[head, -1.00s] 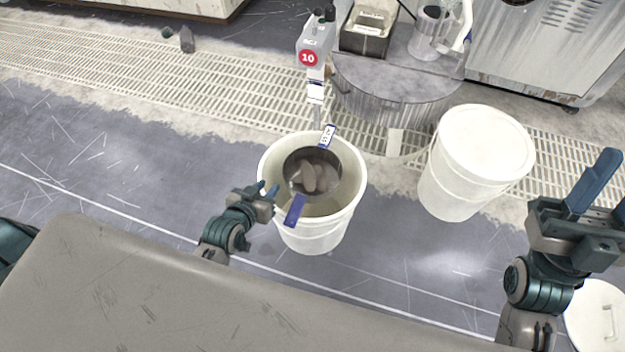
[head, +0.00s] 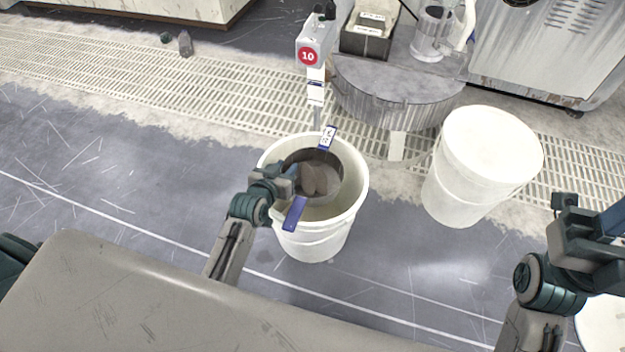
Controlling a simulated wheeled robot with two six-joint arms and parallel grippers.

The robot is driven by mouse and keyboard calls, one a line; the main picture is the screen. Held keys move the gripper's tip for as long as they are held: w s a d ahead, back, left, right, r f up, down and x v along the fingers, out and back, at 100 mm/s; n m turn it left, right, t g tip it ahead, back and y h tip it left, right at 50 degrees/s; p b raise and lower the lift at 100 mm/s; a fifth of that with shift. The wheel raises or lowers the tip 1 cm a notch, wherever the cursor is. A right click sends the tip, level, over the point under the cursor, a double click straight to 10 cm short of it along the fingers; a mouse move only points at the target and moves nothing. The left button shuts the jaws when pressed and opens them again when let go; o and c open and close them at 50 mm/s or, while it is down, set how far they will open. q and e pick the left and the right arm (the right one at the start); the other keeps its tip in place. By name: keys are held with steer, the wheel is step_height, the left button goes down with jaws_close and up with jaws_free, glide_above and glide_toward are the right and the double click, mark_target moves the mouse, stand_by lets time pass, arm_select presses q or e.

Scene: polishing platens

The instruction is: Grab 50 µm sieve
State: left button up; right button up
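A round metal sieve (head: 328,187) with two blue handles sits across the mouth of a white bucket (head: 350,222). Brownish-grey pieces (head: 314,180) lie inside it. Its far handle (head: 328,137) carries a white tag that I cannot read for certain. Its near handle (head: 294,214) slopes over the bucket's front rim. My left gripper (head: 292,175) is at the sieve's left rim, just above the near handle. Its fingertips are small and overlap the rim, so contact and opening are unclear. My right gripper (head: 608,228) is far right, away from the sieve and partly cut off by the picture edge.
A lidded white bucket (head: 488,150) stands to the right. Behind are a grey round platform (head: 395,85), a post with a red "10" sign (head: 308,56) and a floor grating (head: 200,95). Another white lid (head: 603,325) is at bottom right. Floor left of the sieve bucket is clear.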

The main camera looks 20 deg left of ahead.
arm_select(q)
steer(key=shift+w+f, duration=0.15)
steer(key=shift+w, duration=0.15)
jaws_close()
steer(key=shift+r, duration=0.2)
